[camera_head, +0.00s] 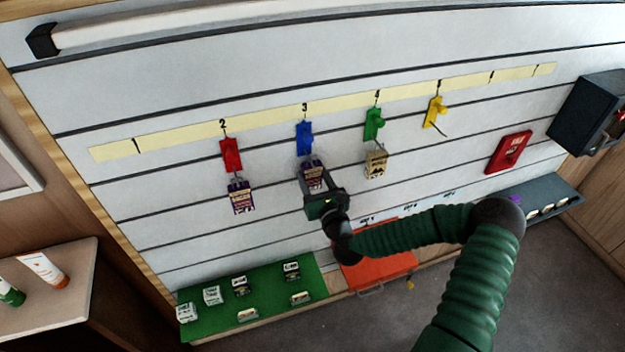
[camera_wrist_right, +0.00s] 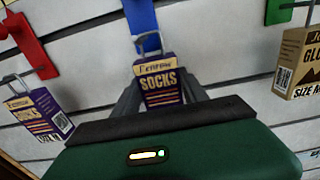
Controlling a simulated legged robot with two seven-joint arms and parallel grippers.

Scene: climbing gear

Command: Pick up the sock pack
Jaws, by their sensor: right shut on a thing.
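A purple and cream sock pack (camera_head: 312,173) hangs at the blue hook (camera_head: 304,138) under number 3 on the wall. My right gripper (camera_head: 318,190) is at this pack, with its fingers on either side, shut on it. In the right wrist view the pack (camera_wrist_right: 158,84) reads "SOCKS" and its wire loop reaches up to the blue hook (camera_wrist_right: 141,22). A second sock pack (camera_head: 241,196) hangs at the red hook (camera_head: 231,154) under number 2; it also shows in the right wrist view (camera_wrist_right: 38,115). My left gripper is not in view.
A tan glove box (camera_head: 376,164) hangs at the green hook (camera_head: 374,124) to the right. The yellow hook (camera_head: 435,111) is empty. A green shelf (camera_head: 262,290) with several small boxes and an orange tray (camera_head: 385,268) lie below.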

